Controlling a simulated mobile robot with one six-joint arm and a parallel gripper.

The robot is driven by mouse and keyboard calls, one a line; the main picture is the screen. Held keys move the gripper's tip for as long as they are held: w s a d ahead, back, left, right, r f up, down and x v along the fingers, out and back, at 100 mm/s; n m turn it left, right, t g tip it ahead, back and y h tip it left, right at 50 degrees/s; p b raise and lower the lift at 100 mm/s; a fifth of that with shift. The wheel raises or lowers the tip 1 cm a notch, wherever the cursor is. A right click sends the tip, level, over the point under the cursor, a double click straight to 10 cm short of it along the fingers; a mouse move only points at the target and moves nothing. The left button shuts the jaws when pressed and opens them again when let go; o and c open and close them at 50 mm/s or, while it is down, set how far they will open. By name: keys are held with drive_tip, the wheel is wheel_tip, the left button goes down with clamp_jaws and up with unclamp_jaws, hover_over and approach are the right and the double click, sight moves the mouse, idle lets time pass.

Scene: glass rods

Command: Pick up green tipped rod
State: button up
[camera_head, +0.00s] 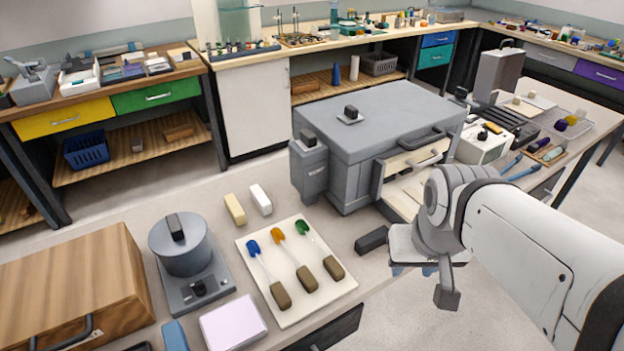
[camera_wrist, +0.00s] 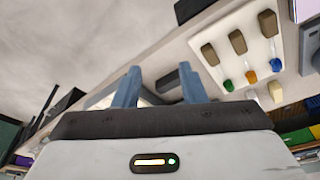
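The green tipped rod (camera_head: 318,245) lies on a white board (camera_head: 277,304), rightmost of three rods, its green end away from me and its brown grip toward me. An orange tipped rod and a blue tipped rod (camera_head: 265,271) lie left of it. In the wrist view the green tipped rod (camera_wrist: 221,74) is at upper right, closest of the three to my fingers. My gripper (camera_wrist: 160,88) is open, its two blue fingers apart with nothing held. In the head view my gripper (camera_head: 413,271) is right of the board, mostly hidden under my wrist.
A dark block (camera_head: 371,240) lies between the board and my gripper. A grey oven-like box (camera_head: 375,135) with an open front stands behind. Left of the board are a grey pot on a plate (camera_head: 182,247) and a wooden box (camera_head: 75,290). Two small blocks lie behind the board.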

drive_tip(key=shift+o, duration=1.2)
drive_tip(key=shift+w+a, duration=0.15)
drive_tip(key=shift+w, duration=0.35)
drive_tip(key=n+g+p, duration=0.3)
drive_tip(key=n+p, duration=0.1)
drive_tip(key=n, duration=0.2)
approach(334, 264)
drive_tip(key=shift+s+d+f, duration=0.3)
drive_tip(key=shift+d+f, duration=0.05)
drive_tip(key=shift+d, duration=0.35)
drive_tip(key=f, duration=0.3)
drive_tip(key=shift+w+a+f+n, duration=0.1)
drive_tip(key=shift+a+f+n, duration=0.05)
drive_tip(key=shift+a+n, duration=0.15)
drive_tip(key=f, duration=0.4)
drive_tip(key=shift+a+p, duration=0.3)
drive_tip(key=shift+a, duration=0.1)
drive_tip(key=shift+f, duration=0.65)
drive_tip(key=c, duration=1.1)
